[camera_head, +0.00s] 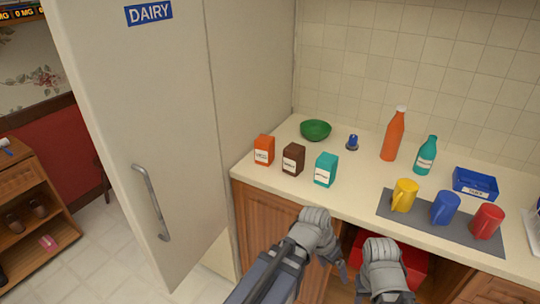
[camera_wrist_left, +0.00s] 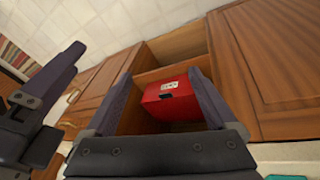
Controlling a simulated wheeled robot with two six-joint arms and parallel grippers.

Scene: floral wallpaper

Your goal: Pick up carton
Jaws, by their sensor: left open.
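Three cartons stand upright in a row at the left front of the counter in the head view: an orange carton (camera_head: 264,150), a brown carton (camera_head: 293,158) and a teal carton (camera_head: 326,169). The frames do not show which one the task means. My left gripper (camera_head: 338,268) is below the counter's front edge, apart from the cartons. In the left wrist view its two dark fingers (camera_wrist_left: 160,95) are open with nothing held between them. My right arm shows at the bottom of the head view, and its fingers are not clear.
A red box (camera_wrist_left: 172,100) sits in the open cabinet below the counter (camera_head: 365,205). A green bowl (camera_head: 315,130), orange bottle (camera_head: 393,135) and teal bottle (camera_head: 426,156) stand behind. Mugs stand on a grey mat (camera_head: 420,225). A tall DAIRY door (camera_head: 150,100) borders the left.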

